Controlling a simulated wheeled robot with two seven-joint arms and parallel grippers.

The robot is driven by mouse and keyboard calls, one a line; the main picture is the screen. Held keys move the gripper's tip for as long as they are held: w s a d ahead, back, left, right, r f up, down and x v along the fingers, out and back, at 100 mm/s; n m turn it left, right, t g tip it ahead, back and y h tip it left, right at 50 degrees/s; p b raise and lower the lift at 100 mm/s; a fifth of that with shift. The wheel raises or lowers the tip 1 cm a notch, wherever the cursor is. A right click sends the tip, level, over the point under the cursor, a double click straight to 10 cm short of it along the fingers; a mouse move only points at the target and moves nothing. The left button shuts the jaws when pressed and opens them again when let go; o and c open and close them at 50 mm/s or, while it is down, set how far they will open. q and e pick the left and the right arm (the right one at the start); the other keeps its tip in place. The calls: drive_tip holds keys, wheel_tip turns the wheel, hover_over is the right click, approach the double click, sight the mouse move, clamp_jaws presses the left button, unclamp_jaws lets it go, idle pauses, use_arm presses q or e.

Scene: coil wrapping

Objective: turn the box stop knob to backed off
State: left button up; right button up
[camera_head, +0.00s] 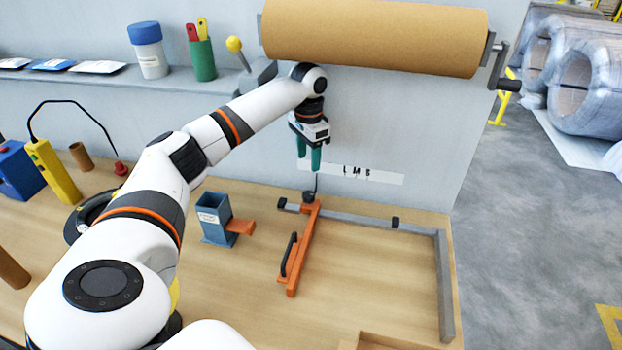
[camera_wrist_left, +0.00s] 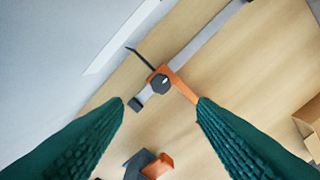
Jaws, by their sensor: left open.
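The box stop is an orange bar (camera_head: 302,248) with a black handle, set across a grey rail (camera_head: 352,218) on the bench. Its dark faceted knob (camera_head: 308,197) sits on top at the rail end, and it also shows in the left wrist view (camera_wrist_left: 160,84). A thin black rod stands by the knob, toward the wall. My left gripper (camera_head: 310,162) points down above the knob with its green fingers apart and empty. In the left wrist view, the knob lies between and beyond the fingertips (camera_wrist_left: 161,102), not touching them. My right gripper is not in view.
A white strip (camera_head: 352,174) marked L M S is on the wall behind. A blue holder with an orange tab (camera_head: 214,220) stands left of the stop. A large brown roll (camera_head: 375,37) hangs above. The bench between the stop and the grey side rail (camera_head: 444,285) is clear.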

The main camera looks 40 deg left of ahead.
sight(308, 194)
use_arm(q)
drive_tip(key=f+p, duration=0.1)
drive_tip(key=f, duration=0.4)
drive_tip(key=f+p, duration=0.1)
drive_tip(key=f, duration=0.5)
drive_tip(key=shift+s+f, duration=0.2)
drive_tip(key=shift+f, duration=0.1)
